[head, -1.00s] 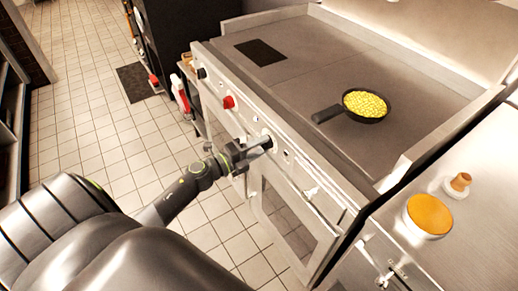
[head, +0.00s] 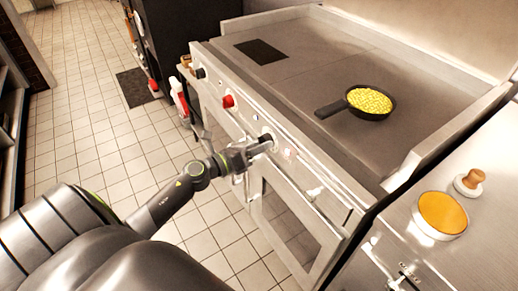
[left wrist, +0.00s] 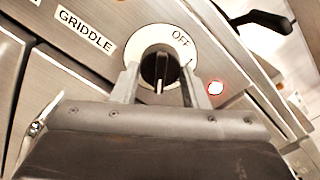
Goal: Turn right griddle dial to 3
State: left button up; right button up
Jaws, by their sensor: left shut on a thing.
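The griddle dial (left wrist: 158,68) is a black knob on a round white plate in the left wrist view. A "GRIDDLE" label (left wrist: 86,30) is at its upper left, and "OFF" is printed at the plate's upper right. A white mark on the knob points down in the picture. No 3 is legible. My left gripper (left wrist: 160,88) has a finger on each side of the knob and is shut on it. In the head view my left gripper (head: 263,144) is at the stove's front panel and partly hides the dial. My right gripper is not in view.
A lit red lamp (left wrist: 216,87) is right of the dial. A red knob (head: 228,101) and a black knob (head: 201,73) are farther along the panel. A pan of yellow food (head: 370,102) is on the griddle top (head: 330,75). Oven handles run below the panel.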

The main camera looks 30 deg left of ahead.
pick_arm(q)
jog(key=shift+f+m, duration=0.1)
jog(key=shift+m, duration=0.6)
jog(key=o, duration=0.8)
jog(key=shift+o, duration=0.8)
